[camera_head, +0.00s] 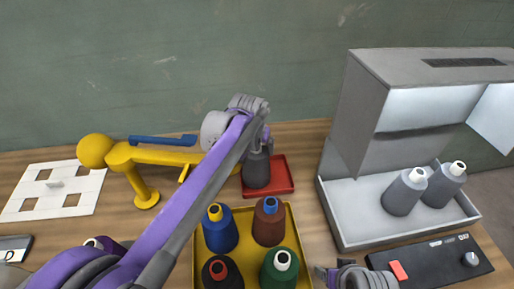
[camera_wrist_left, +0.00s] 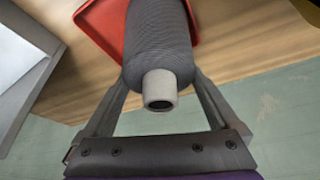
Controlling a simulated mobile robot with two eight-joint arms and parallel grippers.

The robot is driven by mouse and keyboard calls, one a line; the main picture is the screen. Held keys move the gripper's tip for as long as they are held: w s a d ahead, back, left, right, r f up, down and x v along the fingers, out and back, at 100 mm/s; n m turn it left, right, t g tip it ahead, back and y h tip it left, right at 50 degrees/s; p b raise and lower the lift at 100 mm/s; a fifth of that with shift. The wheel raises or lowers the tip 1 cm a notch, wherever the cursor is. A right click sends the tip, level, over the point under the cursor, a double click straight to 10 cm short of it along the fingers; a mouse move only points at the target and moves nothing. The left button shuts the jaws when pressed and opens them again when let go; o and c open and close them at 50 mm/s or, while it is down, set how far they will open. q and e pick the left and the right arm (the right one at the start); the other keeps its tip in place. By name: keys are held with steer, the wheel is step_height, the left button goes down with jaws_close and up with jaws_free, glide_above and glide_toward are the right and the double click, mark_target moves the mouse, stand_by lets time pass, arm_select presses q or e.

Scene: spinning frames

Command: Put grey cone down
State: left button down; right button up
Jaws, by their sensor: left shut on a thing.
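The grey cone (camera_head: 257,168) is a dark grey yarn cone, upright at the small red tray (camera_head: 280,186) in the head view. In the left wrist view the cone (camera_wrist_left: 158,50) shows its pale hollow tip, with the red tray (camera_wrist_left: 104,22) behind it. My left gripper (camera_wrist_left: 160,85) has a finger on each side of the cone and is shut on it. I cannot tell whether the cone's base touches the tray. My right gripper (camera_head: 350,275) shows only partly at the bottom edge of the head view.
A yellow tray (camera_head: 199,245) holds several coloured cones in front of the red tray. A grey hooded box (camera_head: 350,225) with two grey cones stands right, behind a black control panel (camera_head: 440,262). A yellow stand (camera_head: 125,155) and a white slotted board (camera_head: 90,185) are left.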

arm_select(q)
jaws_free()
steer(key=shift+f, duration=0.1)
steer(key=shift+r, duration=0.25)
steer(key=p+v, duration=0.1)
steer(key=v, duration=1.1)
steer(key=shift+w, duration=0.1)
